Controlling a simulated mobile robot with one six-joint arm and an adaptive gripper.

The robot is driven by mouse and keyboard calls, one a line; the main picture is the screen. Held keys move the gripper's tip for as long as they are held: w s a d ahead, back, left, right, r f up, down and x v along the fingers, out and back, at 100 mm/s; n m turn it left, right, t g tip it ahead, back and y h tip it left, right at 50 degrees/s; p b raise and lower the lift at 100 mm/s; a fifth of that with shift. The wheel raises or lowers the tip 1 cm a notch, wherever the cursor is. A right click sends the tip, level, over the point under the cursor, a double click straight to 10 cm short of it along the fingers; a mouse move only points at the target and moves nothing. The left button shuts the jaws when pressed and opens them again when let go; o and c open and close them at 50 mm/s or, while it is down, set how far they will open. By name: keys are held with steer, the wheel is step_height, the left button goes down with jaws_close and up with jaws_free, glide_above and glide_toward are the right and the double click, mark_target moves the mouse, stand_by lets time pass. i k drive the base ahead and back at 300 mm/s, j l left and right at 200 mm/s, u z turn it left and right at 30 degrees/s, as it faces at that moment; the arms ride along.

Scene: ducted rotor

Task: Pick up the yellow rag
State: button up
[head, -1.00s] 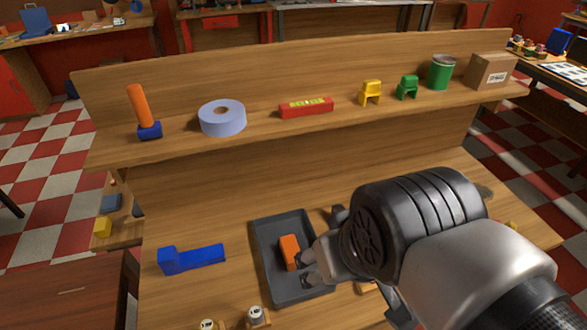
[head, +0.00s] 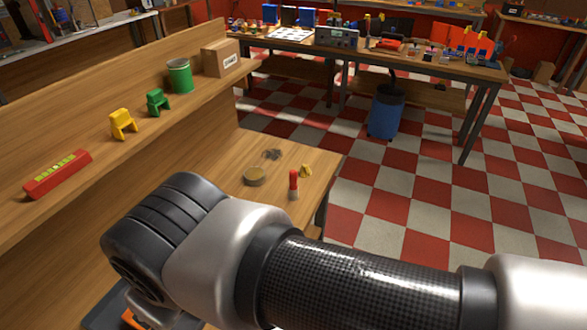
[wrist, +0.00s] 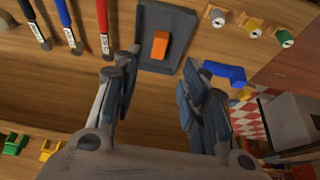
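A small crumpled yellow thing (head: 306,171), which may be the yellow rag, lies near the right end of the workbench in the head view. It is too small to be sure of its material. I cannot make it out in the wrist view. My gripper (wrist: 158,66) is open and empty in the wrist view, with its fingers apart over the bench. It is far to the left of the yellow thing. In the head view my arm hides most of the gripper.
A grey tray (wrist: 148,22) holds an orange block (wrist: 160,45). A red-capped tube (head: 293,184) and a round tin (head: 254,177) stand near the yellow thing. The raised shelf carries a yellow clamp-like piece (head: 123,124), a green can (head: 180,76) and a box (head: 220,58).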

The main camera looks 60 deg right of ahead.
mark_target(306, 171)
steer(key=z, duration=2.15)
steer(key=l+u, duration=0.2)
steer(key=u, duration=3.4)
steer(key=k+l+u, duration=0.25)
steer(key=k+u, duration=1.15)
steer(key=k+j+u, duration=0.2)
steer(key=u, duration=0.25)
steer(key=k+l+u, duration=0.2)
steer(key=u, duration=0.15)
steer(key=k+u, duration=0.35)
steer(key=k+l+u, duration=0.1)
steer(key=k+u, duration=0.2)
steer(key=z, duration=2.3)
